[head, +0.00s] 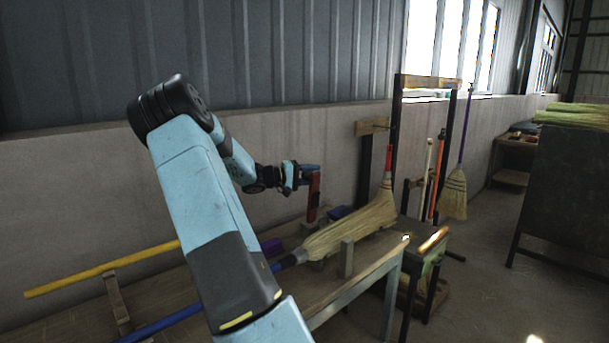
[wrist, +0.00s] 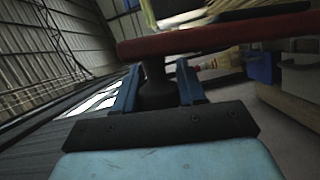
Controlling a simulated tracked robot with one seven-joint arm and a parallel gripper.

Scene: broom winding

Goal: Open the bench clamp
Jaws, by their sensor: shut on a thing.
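A red bar (head: 314,195), which looks like the bench clamp's lever, stands nearly upright above the bench beside the broom's straw head. It also spans the top of the wrist view (wrist: 215,42), with a dark stem (wrist: 155,75) below it. My gripper (head: 310,168) is at the bar's upper end. In the wrist view its two blue fingers (wrist: 158,86) stand on either side of the dark stem and are shut on it. A broom (head: 345,232) lies slanted on the bench between short wooden posts (head: 346,258). The clamp's lower part and jaws are hard to make out.
The wooden bench (head: 355,280) runs below my arm, with a yellow pole (head: 100,268) and blue pole (head: 165,322) at left. A wooden rack (head: 398,135) with upright brooms stands right. A wall is close behind; open floor (head: 480,260) lies right.

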